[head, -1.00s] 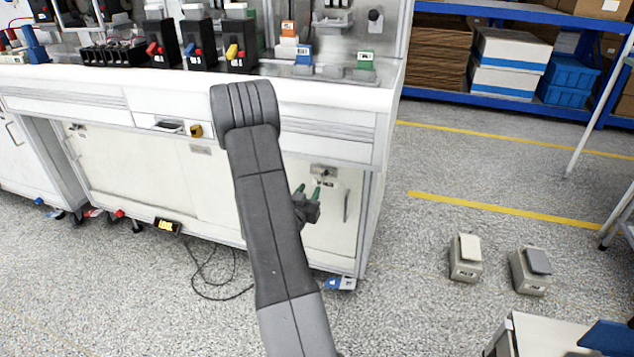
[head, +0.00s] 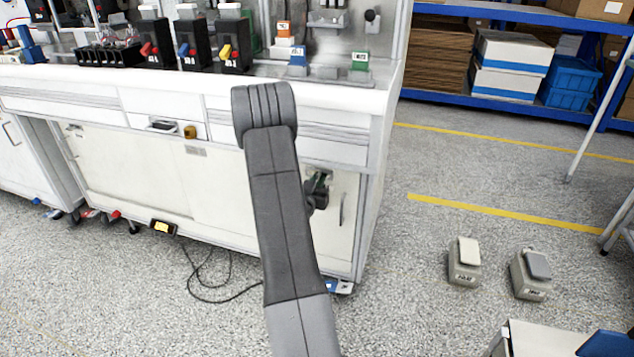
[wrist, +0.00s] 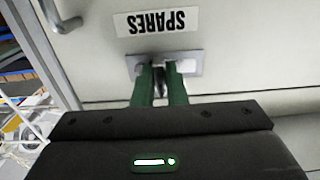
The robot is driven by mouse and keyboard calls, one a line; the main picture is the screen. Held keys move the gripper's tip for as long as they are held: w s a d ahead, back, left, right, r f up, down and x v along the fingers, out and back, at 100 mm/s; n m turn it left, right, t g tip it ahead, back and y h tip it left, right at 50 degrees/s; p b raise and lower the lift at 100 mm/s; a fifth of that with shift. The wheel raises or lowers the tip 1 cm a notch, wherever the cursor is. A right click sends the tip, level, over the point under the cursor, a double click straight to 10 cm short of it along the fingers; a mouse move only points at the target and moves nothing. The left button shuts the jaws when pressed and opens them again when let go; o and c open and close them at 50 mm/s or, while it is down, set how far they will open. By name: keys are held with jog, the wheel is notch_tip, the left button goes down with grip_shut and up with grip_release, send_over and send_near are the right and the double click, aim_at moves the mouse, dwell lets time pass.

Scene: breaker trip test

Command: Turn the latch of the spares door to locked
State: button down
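The spares door (head: 345,235) is the pale cabinet door at the right end of the bench front. In the wrist view its SPARES label (wrist: 157,21) appears upside down above a small metal latch plate (wrist: 194,62). My gripper (wrist: 160,72) has its green fingers at this plate, one on each side of the dark latch (wrist: 158,82). The fingers are apart, and firm contact with the latch cannot be seen. The latch's angle is mostly hidden between them. In the head view my gripper (head: 322,183) is at the door's upper part, partly behind my arm.
A bar handle (head: 341,210) is on the door, right of the latch. A black cable (head: 215,298) lies on the floor. Two pedals (head: 464,262) stand to the right, with clear floor between them and the bench.

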jog(key=shift+n, duration=0.4)
jog(key=n+p, duration=0.2)
jog(key=n, duration=1.4)
jog(key=shift+d+r+n+p, duration=0.1)
jog(key=shift+n+p, duration=0.3)
jog(key=shift+n, duration=0.3)
jog(key=c, duration=1.5)
grip_release()
jog(key=shift+o, duration=0.2)
